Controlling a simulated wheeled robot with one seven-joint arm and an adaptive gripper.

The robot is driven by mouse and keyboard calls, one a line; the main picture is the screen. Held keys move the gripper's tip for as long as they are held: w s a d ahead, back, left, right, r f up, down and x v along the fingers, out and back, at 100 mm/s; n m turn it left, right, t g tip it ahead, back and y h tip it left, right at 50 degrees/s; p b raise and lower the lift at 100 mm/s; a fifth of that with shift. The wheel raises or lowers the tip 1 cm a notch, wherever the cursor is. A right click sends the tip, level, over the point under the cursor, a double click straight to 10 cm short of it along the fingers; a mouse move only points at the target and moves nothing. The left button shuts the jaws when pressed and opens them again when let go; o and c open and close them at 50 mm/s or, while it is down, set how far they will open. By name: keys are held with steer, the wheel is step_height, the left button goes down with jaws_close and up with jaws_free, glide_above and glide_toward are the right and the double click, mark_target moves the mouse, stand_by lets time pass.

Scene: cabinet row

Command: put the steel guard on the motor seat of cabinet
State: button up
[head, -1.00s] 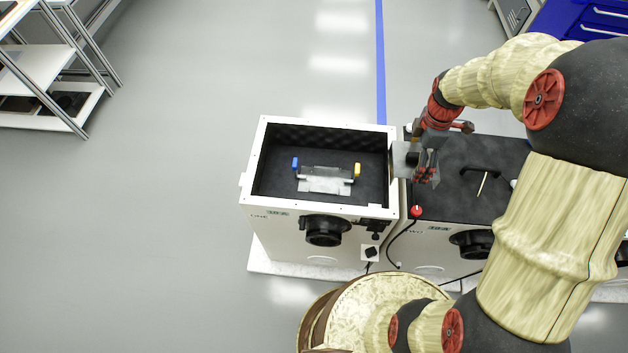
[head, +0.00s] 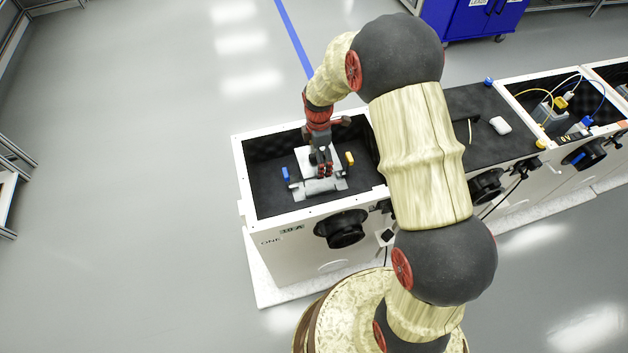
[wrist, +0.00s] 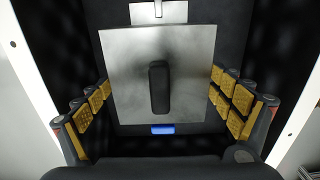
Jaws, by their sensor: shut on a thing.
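The steel guard (wrist: 130,75) is a flat square plate with a black upright handle (wrist: 158,88) in its middle. My gripper (head: 322,168) is shut on it, with the padded fingers at its left and right sides in the wrist view. In the head view the guard (head: 304,158) is partly covered by my gripper, inside the open cabinet (head: 240,165). The motor seat (head: 325,187) is a silver metal piece on the dark cabinet floor, just in front of the guard. I cannot tell whether they touch.
A blue block (head: 286,174) and a yellow block (head: 349,158) stand beside the seat. White cabinet walls surround my gripper closely. A black-topped cabinet (head: 480,105) and an open one with cables (head: 560,105) stand to the right. The floor at left is clear.

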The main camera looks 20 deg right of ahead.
step_height(320, 180, down, 9)
steer(key=b, duration=0.3)
steer(key=shift+f, duration=0.15)
steer(key=o, duration=0.8)
steer(key=shift+f, duration=0.1)
steer(key=shift+o, duration=0.8)
